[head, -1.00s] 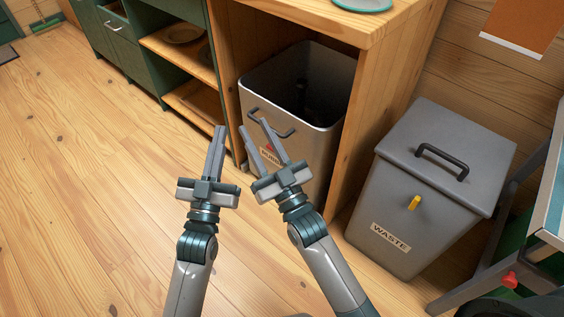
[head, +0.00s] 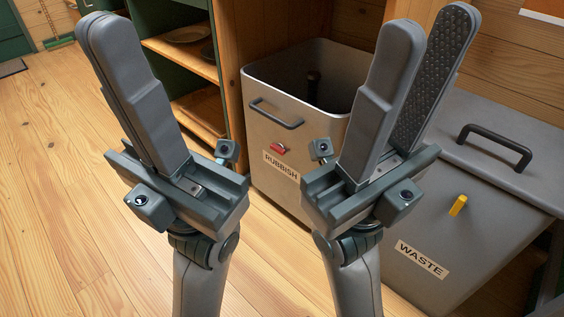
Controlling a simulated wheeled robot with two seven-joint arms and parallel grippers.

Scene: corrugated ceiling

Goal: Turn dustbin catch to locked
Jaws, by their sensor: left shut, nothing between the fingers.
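The grey bin labelled WASTE (head: 415,245) stands at the right with its lid (head: 480,140) shut and a black handle on top. A yellow catch (head: 458,205) sits on its front, tilted slightly from upright. A second, lidless bin labelled RUBBISH (head: 262,105) stands left of it, with a small red part (head: 279,148) on its front. My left gripper (head: 101,27) is shut and empty, left of both bins. My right gripper (head: 430,28) is open and empty; its fingers are apart and appear in front of both bins, hiding parts of them. Neither gripper touches a catch.
The wooden floor (head: 50,190) is clear at the left. A dark structure stands at the far right edge.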

